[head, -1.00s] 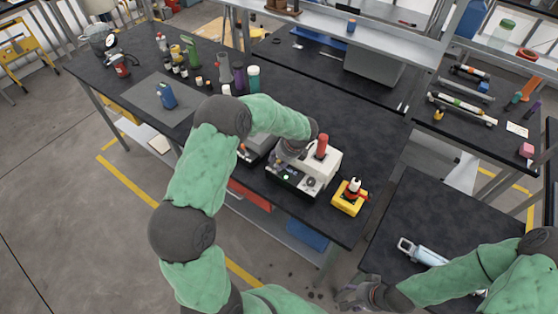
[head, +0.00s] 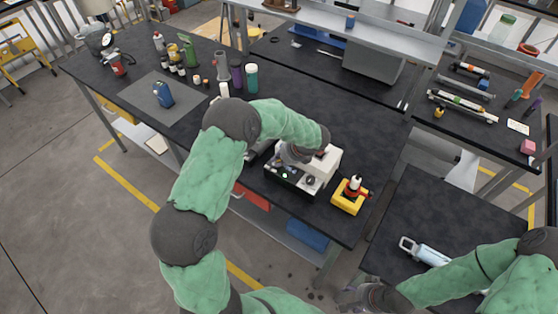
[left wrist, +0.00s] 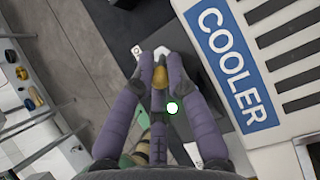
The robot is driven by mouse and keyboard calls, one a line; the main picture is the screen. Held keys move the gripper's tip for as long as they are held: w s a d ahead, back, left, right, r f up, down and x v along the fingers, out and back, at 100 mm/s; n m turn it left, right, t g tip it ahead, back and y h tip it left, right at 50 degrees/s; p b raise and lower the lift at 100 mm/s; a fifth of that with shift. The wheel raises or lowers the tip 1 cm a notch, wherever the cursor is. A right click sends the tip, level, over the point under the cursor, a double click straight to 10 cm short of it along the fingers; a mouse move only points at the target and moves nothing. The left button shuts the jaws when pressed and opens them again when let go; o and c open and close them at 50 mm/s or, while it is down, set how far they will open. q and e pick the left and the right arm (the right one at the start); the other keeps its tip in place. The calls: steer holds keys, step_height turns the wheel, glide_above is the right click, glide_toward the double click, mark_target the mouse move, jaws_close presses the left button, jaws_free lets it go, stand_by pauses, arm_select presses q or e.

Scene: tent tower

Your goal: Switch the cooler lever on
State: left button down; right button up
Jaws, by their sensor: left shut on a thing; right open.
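The cooler (head: 326,164) is a white box with a black front on the near part of the long dark bench. Its blue label reading COOLER (left wrist: 232,65) and dark vent slots fill the right of the left wrist view. My left gripper (left wrist: 160,72) is at the cooler, its purple fingers close together around a small yellow-brown piece, which I take to be the lever. In the head view my left wrist hides most of this contact. A green round light (left wrist: 172,108) shows beside the fingers. My right gripper (head: 362,296) is open and empty, low at the right.
A yellow block with a red and white top (head: 351,193) stands right of the cooler. A blue jug (head: 164,95) sits on a grey mat. Bottles stand along the far bench. A light-blue cylinder (head: 428,252) lies on the right table.

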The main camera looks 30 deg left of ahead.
mark_target(295, 174)
arm_select(q)
steer(key=c, duration=1.2)
jaws_free()
steer(key=shift+r, duration=0.1)
steer(key=v, duration=1.2)
